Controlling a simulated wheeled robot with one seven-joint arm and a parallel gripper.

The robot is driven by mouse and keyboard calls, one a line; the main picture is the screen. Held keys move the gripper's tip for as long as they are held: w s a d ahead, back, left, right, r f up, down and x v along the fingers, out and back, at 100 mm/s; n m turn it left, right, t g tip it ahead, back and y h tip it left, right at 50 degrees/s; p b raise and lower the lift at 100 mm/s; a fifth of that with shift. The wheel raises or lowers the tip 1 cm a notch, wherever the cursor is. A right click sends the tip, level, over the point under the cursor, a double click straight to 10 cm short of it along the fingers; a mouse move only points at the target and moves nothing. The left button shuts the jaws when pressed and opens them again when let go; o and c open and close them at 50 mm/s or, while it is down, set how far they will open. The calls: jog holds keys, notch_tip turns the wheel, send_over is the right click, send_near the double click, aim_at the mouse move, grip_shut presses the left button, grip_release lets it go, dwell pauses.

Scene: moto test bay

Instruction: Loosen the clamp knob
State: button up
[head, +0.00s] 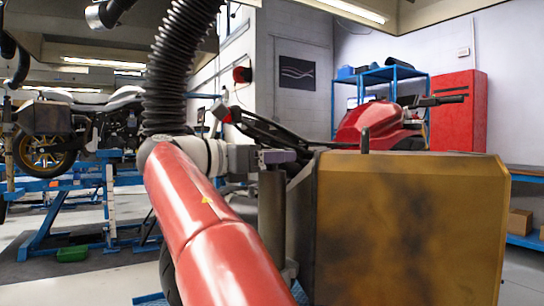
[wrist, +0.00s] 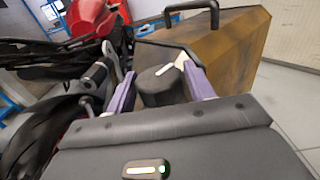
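A dark upright cylinder (wrist: 162,88), which looks like the clamp knob, shows between my fingers in the wrist view. A small pale pointed piece lies at its top. In the head view a dark cylinder (head: 272,208) stands just below my fingertips, left of the brown case. My gripper (wrist: 158,82) has its two purple fingers apart, one on each side of the cylinder. A narrow gap seems to show on the left; contact on the right is unclear.
A worn brown-gold case (head: 410,228) with a black handle (wrist: 190,14) stands close to my gripper on the right. A red motorcycle (head: 370,122) is behind it. Another motorcycle (head: 75,125) stands on a blue lift at left. Open floor shows at lower left.

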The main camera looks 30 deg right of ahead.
jog(key=c, duration=0.6)
jog(key=shift+t, duration=0.3)
jog(key=n+t, duration=0.2)
jog(key=t, duration=0.1)
jog(key=n+t+y, duration=0.1)
jog(key=n+t, duration=0.1)
jog(key=t, duration=0.1)
jog(key=shift+s+y, duration=0.1)
jog(key=shift+y, duration=0.2)
jog(key=shift+n+t+y+p, duration=0.35)
jog(key=shift+n+t+y, duration=0.85)
jog(key=shift+n+t, duration=0.55)
jog(key=shift+t, duration=0.35)
jog(key=o, duration=1)
